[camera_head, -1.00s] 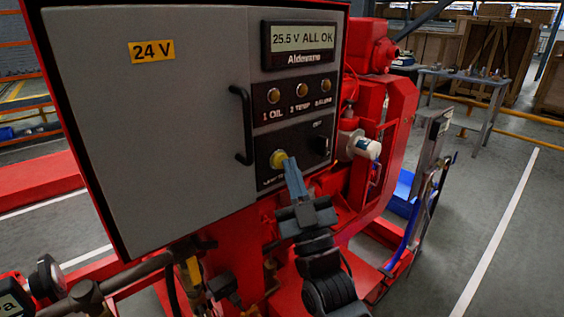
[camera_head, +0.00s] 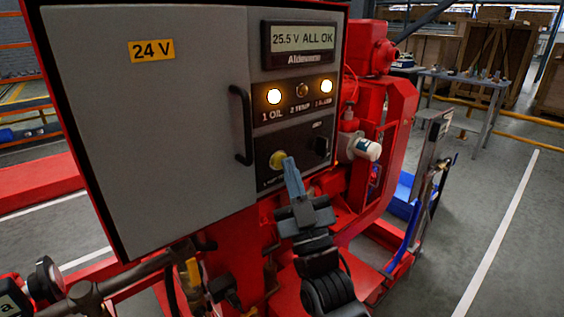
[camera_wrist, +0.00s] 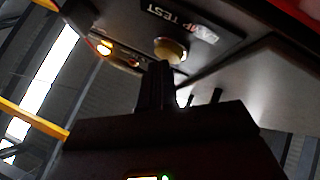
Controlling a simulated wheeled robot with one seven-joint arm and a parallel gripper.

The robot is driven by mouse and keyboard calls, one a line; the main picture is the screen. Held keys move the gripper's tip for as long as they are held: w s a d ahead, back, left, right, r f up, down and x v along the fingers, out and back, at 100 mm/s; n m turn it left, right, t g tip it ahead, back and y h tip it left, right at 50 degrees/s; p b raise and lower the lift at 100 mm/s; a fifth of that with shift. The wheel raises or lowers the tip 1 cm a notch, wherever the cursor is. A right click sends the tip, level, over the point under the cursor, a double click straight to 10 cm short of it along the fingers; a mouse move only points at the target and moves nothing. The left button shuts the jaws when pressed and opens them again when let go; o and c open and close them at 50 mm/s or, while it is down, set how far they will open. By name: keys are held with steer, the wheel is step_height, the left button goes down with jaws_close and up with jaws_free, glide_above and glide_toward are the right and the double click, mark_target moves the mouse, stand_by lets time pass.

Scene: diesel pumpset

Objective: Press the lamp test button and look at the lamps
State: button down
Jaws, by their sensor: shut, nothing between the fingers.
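The yellow lamp test button (camera_head: 277,160) is on the dark lower panel of the grey control box. In the wrist view the button (camera_wrist: 171,50) is beside the "LAMP TEST" label. My gripper (camera_head: 289,160) is shut and empty, its tips at the button's right edge; I cannot tell if they touch it. It also shows in the wrist view (camera_wrist: 158,72). Above, the "1 OIL" lamp (camera_head: 274,97) and the right-hand lamp 3 (camera_head: 326,86) glow bright. The middle "2 TEMP" lamp (camera_head: 302,91) is dark.
The display (camera_head: 302,39) reads "25.5 V ALL OK". A dark knob (camera_head: 321,146) sits right of the button, and a black door handle (camera_head: 241,125) to its left. Red pump machinery and a white cylinder (camera_head: 367,149) stand close on the right.

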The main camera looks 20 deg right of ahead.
steer(key=shift+s+d, duration=0.2)
steer(key=shift+s, duration=0.5)
steer(key=s, duration=0.1)
steer(key=s+d, duration=0.1)
steer(key=s, duration=0.2)
steer(key=shift+s+d+p, duration=0.3)
steer(key=shift+s+p, duration=0.05)
steer(key=shift+s, duration=0.05)
steer(key=shift+f, duration=0.1)
stand_by(0.5)
steer(key=s+f+m+g, duration=0.1)
steer(key=s+f+g, duration=0.2)
steer(key=s+f, duration=0.5)
steer(key=s+f+g, duration=0.3)
steer(key=s+f, duration=0.2)
steer(key=s, duration=0.7)
steer(key=s+m+g, duration=0.2)
steer(key=s+g, duration=0.3)
steer(key=s, duration=1.3)
steer(key=shift+s+r+m+g, duration=0.15)
steer(key=shift+m+g, duration=0.25)
